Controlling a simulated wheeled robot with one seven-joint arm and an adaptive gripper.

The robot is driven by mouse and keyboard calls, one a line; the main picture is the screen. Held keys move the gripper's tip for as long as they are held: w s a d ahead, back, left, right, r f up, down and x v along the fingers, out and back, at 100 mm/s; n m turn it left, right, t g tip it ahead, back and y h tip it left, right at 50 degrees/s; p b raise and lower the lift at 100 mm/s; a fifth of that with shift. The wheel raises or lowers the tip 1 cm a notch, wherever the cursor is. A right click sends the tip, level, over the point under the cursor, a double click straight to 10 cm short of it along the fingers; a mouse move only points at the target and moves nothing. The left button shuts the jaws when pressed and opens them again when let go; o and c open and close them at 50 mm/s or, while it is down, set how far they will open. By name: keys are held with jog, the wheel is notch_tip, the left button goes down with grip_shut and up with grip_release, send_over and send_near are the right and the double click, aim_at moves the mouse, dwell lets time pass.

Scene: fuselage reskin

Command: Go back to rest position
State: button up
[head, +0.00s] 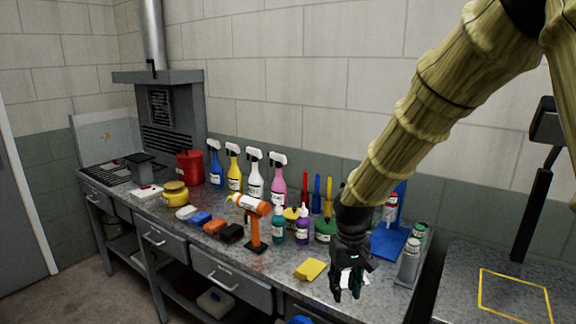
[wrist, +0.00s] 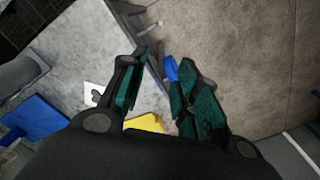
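My gripper (head: 347,294) hangs pointing down over the front right part of the metal workbench (head: 378,285). In the wrist view its two green-padded fingers (wrist: 158,72) stand apart with a gap between them. I see nothing held between them. A yellow sponge-like block (head: 310,269) lies on the bench just left of my gripper. It also shows partly hidden behind the gripper body in the wrist view (wrist: 146,122). A white piece with a dark mark (wrist: 95,95) lies on the bench beside the left finger.
Spray bottles (head: 254,176), an orange tool on a stand (head: 254,212), small dropper bottles (head: 302,227) and a blue bin (head: 390,240) crowd the bench. A second table with a yellow outlined square (head: 515,296) is at right.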

jog(key=s+d+f+y, duration=0.1)
jog(key=s+f, duration=0.2)
jog(key=f, duration=0.6)
jog(key=s+d+f, duration=0.1)
jog(key=s+f, duration=0.2)
jog(key=f, duration=0.6)
jog(key=s+d+f+m, duration=0.1)
jog(key=s+d+f, duration=0.2)
jog(key=s+f, duration=0.7)
jog(key=s+d+f+m, duration=0.1)
jog(key=s+d+f, duration=0.3)
jog(key=s+f, duration=0.7)
jog(key=s, duration=0.7)
jog(key=shift+s+f+m+h, duration=0.25)
jog(key=shift+s+m+h, duration=0.05)
jog(key=shift+h, duration=0.1)
